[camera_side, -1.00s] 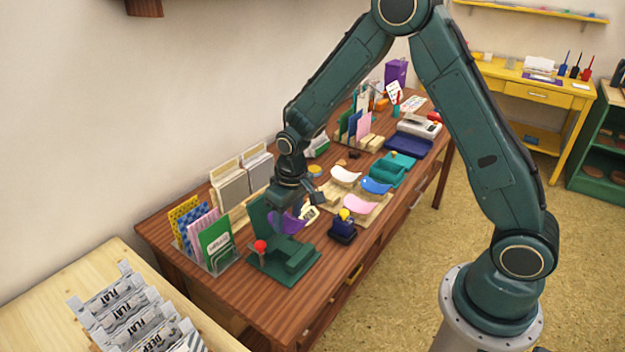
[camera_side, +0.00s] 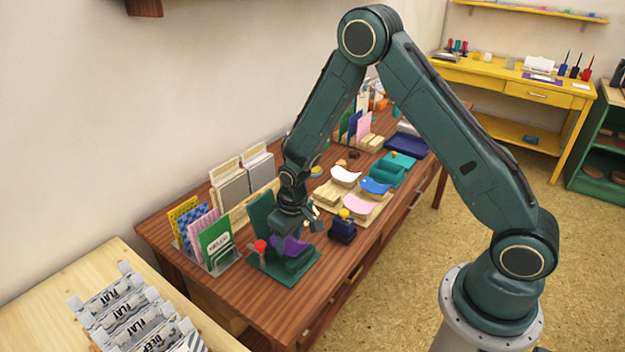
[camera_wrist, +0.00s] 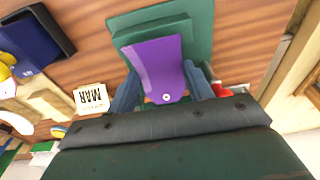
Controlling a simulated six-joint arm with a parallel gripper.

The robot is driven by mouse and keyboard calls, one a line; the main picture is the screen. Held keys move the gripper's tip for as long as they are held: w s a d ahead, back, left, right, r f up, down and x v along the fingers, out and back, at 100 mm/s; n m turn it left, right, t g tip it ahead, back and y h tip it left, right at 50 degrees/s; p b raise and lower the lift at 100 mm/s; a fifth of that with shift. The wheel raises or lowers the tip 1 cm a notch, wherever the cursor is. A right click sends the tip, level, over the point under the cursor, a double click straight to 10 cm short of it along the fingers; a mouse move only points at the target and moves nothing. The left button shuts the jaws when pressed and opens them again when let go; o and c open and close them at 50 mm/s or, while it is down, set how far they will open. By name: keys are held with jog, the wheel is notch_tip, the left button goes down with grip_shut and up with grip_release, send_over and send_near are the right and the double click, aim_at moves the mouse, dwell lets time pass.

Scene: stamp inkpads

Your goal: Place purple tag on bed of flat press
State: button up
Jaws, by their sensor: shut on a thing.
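The purple tag (camera_side: 291,245) is held in my gripper (camera_side: 293,232) above the bed of the green flat press. In the wrist view, the tag (camera_wrist: 158,62) extends out between the two blue-grey fingers of my gripper (camera_wrist: 162,84), its holed end nearest the camera. The flat press (camera_side: 277,270) is dark green, with an upright plate at its back and a red knob at its left. Its green block and base (camera_wrist: 205,20) lie behind the tag in the wrist view. I cannot tell whether the tag touches the bed.
A dark blue stamp with a yellow knob (camera_side: 343,228) stands just right of the press. A rack of cards (camera_side: 215,243) stands close at its left. Curved white, blue and pink pieces sit on a wooden tray (camera_side: 375,207) further back.

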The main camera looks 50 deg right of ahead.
aim_at(294, 248)
jog(key=shift+f, duration=0.2)
jog(key=o, duration=1)
jog(key=shift+r, duration=0.1)
notch_tip(294, 248, up, 12)
jog(key=s, duration=0.1)
jog(key=shift+s, duration=0.2)
dwell(0.7)
